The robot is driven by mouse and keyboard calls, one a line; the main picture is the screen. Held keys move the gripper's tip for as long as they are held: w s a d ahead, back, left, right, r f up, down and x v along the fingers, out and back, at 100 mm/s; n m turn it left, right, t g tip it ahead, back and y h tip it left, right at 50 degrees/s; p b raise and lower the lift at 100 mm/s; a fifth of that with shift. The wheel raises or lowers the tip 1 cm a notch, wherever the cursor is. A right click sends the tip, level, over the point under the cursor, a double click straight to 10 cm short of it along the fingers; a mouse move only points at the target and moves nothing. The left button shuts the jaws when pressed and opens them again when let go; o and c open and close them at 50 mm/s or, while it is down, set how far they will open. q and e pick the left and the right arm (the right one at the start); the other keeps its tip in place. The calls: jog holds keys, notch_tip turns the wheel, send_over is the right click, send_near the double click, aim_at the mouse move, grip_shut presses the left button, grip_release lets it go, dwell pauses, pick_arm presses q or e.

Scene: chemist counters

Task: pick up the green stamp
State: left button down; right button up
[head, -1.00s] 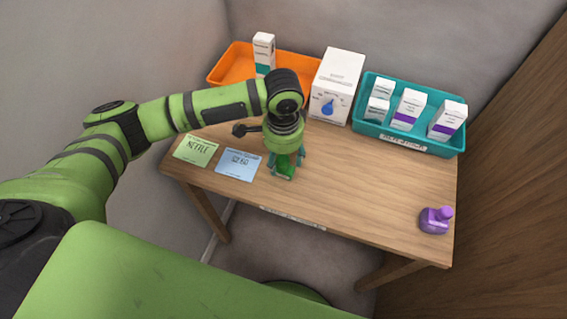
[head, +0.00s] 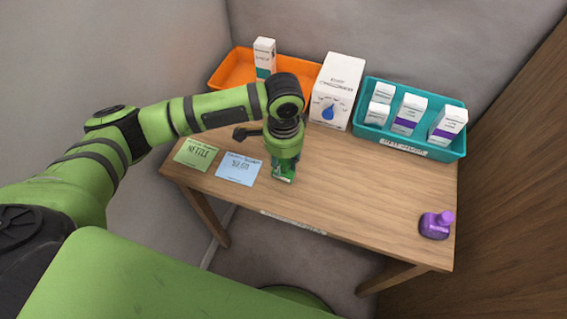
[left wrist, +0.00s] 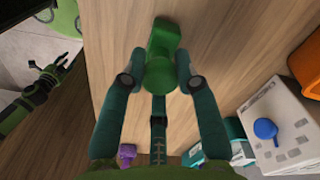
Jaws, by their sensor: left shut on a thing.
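The green stamp (left wrist: 162,42) is at the top middle of the left wrist view, between the fingers of my left gripper (left wrist: 158,75). The fingers are shut on its round knob, and its block base shows beyond them, over the wood. In the head view my left gripper (head: 283,172) points down over the front middle of the table, and the stamp is mostly hidden there by the gripper. I cannot tell whether the stamp touches the table. My right gripper does not show in the head view.
A purple stamp (head: 436,225) stands at the table's right front. A green card (head: 196,154) and blue card (head: 238,168) lie left of the gripper. Behind are an orange tray (head: 222,83), a white box (head: 336,90) and a teal tray (head: 441,153) with cartons. The right middle tabletop (head: 370,190) is clear.

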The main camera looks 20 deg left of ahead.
pick_arm(q)
notch_tip(320, 180, up, 3)
jog(key=shift+w+f+b, duration=0.1)
jog(key=shift+b, duration=0.2)
jog(key=s+d+r+b, duration=0.1)
jog(key=s+d+r, duration=0.5)
jog(key=d, duration=0.3)
jog(key=shift+s+d+r, duration=0.25)
jog(key=shift+d+r, duration=0.15)
jog(key=shift+r, duration=0.25)
